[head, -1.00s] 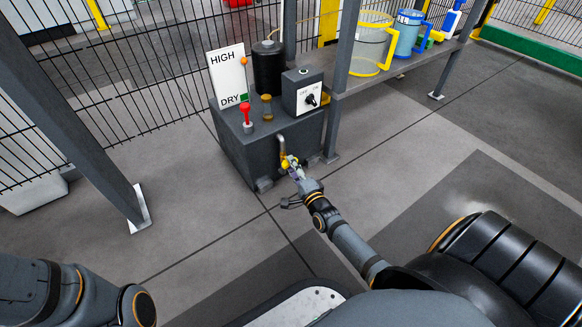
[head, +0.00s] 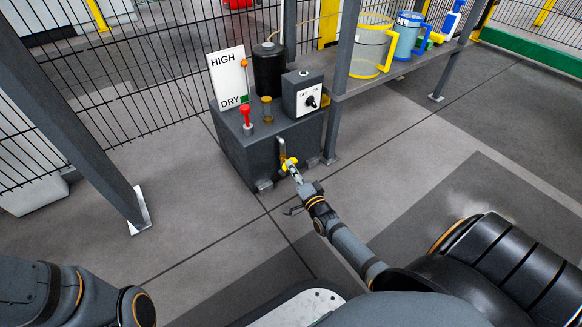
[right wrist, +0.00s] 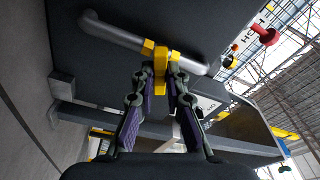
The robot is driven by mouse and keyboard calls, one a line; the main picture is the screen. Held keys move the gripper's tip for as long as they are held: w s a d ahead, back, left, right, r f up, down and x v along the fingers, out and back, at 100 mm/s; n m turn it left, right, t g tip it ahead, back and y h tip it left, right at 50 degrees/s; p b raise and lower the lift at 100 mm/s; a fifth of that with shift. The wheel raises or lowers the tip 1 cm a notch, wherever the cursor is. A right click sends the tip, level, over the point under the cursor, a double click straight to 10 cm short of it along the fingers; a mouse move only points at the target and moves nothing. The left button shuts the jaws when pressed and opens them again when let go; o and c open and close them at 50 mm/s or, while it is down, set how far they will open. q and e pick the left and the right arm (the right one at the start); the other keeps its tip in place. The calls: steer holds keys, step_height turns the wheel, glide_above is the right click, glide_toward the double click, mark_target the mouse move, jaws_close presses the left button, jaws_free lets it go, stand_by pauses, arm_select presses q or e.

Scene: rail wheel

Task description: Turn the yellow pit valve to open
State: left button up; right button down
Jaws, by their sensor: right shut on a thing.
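The yellow pit valve (head: 288,163) is on a bent metal pipe (head: 282,147) at the front of the dark grey pit box (head: 237,150). In the right wrist view the valve's yellow handle (right wrist: 160,66) stands across the grey pipe (right wrist: 118,37). My right gripper (head: 293,172) is at the valve. In the right wrist view its two fingers (right wrist: 160,78) are closed in on the yellow handle, one on each side. The finger tips hide part of the handle. My left arm shows at the lower left of the head view, but its gripper is out of the picture.
On the box stand a red-knobbed lever (head: 246,115), a HIGH/DRY board (head: 228,77), a black canister (head: 268,66) and a switch box (head: 303,94). A shelf (head: 400,75) with jugs is at the right. A grey post (head: 75,110) stands at the left.

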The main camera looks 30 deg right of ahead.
steer(key=n, duration=0.4)
steer(key=shift+f+n+t+y, duration=0.15)
steer(key=shift+n+t+y, duration=0.15)
steer(key=shift+n, duration=0.1)
steer(key=n, duration=0.5)
steer(key=shift+d+y, duration=0.1)
steer(key=shift+y, duration=0.3)
steer(key=n+y, duration=0.1)
steer(key=n, duration=0.4)
steer(key=shift+d+p, duration=0.1)
steer(key=shift+p, duration=0.25)
steer(key=c, duration=1.2)
jaws_free()
steer(key=shift+t, duration=0.3)
